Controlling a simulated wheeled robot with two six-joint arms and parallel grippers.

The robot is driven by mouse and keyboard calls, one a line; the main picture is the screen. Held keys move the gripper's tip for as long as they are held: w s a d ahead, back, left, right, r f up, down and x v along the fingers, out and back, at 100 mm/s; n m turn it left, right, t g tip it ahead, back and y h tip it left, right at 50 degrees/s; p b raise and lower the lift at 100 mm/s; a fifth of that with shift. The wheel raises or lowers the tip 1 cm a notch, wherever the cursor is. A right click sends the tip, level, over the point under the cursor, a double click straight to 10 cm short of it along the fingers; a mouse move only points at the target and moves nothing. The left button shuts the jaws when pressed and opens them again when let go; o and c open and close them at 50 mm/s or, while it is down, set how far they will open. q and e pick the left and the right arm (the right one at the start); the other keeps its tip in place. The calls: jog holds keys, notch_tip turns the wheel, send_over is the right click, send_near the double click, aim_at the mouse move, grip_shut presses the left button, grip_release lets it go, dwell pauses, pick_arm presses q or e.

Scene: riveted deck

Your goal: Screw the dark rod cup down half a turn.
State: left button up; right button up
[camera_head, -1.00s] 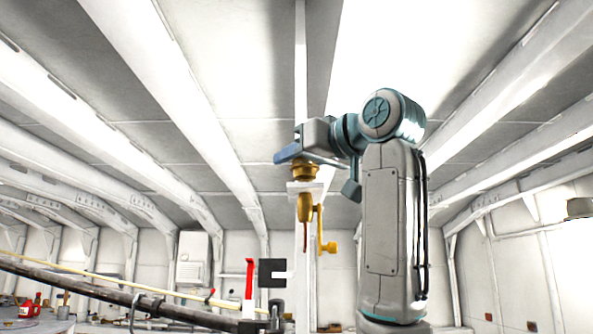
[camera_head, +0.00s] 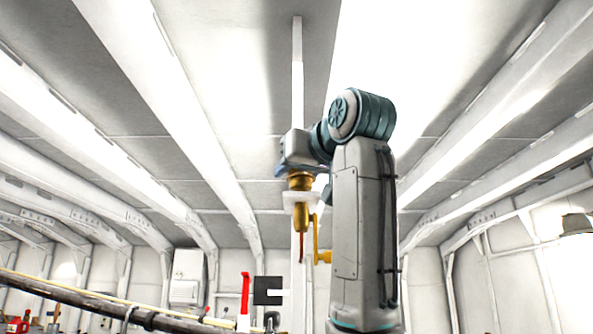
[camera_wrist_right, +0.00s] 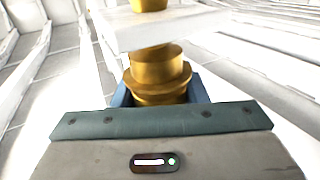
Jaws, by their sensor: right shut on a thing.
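A brass stepped cup (camera_head: 300,182) sits on top of a white plate (camera_head: 302,197) on an upright white post. It looks brass rather than dark. My right gripper (camera_head: 299,175) is shut on the cup from above, its blue fingers around the cup's upper part. In the right wrist view, the brass cup (camera_wrist_right: 158,72) stands between the blue fingers, with the white plate (camera_wrist_right: 165,27) beyond it. Below the plate hang a brass body (camera_head: 301,218) and a thin reddish rod (camera_head: 301,248). The cup's far side is hidden. My left gripper is out of view.
A brass lever (camera_head: 317,240) hangs just right of the brass body. Lower down are a red handle (camera_head: 245,292) and a black bracket (camera_head: 266,290). A long dark pipe (camera_head: 75,300) slopes across the lower left. Space left of the cup looks open.

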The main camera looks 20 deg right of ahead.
jog(key=o, duration=0.7)
jog(key=shift+r, duration=0.15)
jog(key=shift+o, duration=1.4)
jog(key=shift+s+f, duration=0.15)
jog(key=shift+f, duration=0.05)
jog(key=s+d+b, duration=0.1)
jog(key=s+b, duration=0.4)
jog(key=s, duration=0.5)
jog(key=shift+d+b, duration=0.3)
jog(key=shift+d, duration=0.1)
